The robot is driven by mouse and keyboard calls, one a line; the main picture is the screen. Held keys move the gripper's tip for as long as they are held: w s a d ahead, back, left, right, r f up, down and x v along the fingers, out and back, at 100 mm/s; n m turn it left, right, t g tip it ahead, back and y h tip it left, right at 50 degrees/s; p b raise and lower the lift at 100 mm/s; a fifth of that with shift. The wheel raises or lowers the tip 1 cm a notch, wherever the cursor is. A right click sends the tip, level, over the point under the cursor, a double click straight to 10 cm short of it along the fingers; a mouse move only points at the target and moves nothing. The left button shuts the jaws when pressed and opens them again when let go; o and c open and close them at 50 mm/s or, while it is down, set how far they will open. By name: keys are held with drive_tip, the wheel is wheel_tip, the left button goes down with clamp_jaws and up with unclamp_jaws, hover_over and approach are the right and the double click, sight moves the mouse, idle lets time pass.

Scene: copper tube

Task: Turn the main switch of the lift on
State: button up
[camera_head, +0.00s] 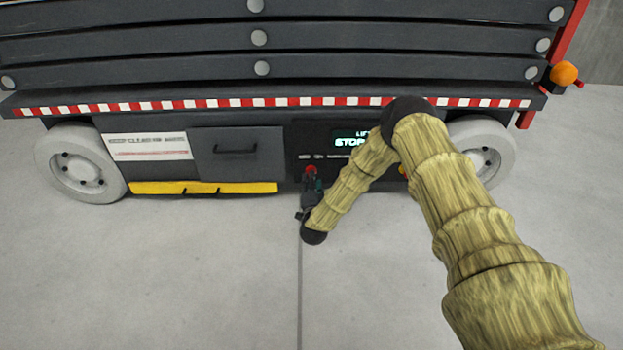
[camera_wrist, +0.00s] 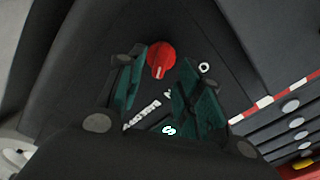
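The main switch, a red rotary knob (camera_head: 311,170), is at the panel's lower left. In the wrist view the red knob (camera_wrist: 160,60) lies ahead, between and just beyond the fingertips. My gripper (camera_head: 312,184) is in front of the knob. In the wrist view my gripper (camera_wrist: 156,80) has its two green-padded fingers apart, one on each side of the knob. I cannot tell whether either finger touches it.
An orange lamp (camera_head: 564,73) is at right. The concrete floor (camera_head: 150,270) in front is clear.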

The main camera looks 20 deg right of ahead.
drive_tip(key=v, duration=0.9)
drive_tip(key=s+a+f+n+g+y+p, duration=0.1)
drive_tip(key=s+a+f+n+g+y, duration=0.15)
drive_tip(key=s, duration=0.45)
drive_tip(key=s+a+f+n+g+y+p, duration=0.1)
drive_tip(key=s+a+f+n+g, duration=0.2)
drive_tip(key=s, duration=0.5)
drive_tip(key=s+a+f+n+g+y+p, duration=0.1)
drive_tip(key=s+f+n+g+y, duration=0.2)
drive_tip(key=s, duration=0.4)
drive_tip(key=s+d+r+n+g+h+p, duration=0.1)
drive_tip(key=s+d+n+g, duration=0.15)
drive_tip(key=s, duration=0.75)
drive_tip(key=s+d+r+n+g, duration=0.15)
drive_tip(key=s+g, duration=0.25)
drive_tip(key=s, duration=0.6)
drive_tip(key=s+d+r+n+g+h+p, duration=0.1)
drive_tip(key=s+r+n+g, duration=0.15)
drive_tip(key=s, duration=0.75)
wheel_tip(320, 180, up, 37)
drive_tip(key=p, duration=3.7)
drive_tip(key=shift+w+f, duration=0.2)
drive_tip(key=shift+w, duration=0.2)
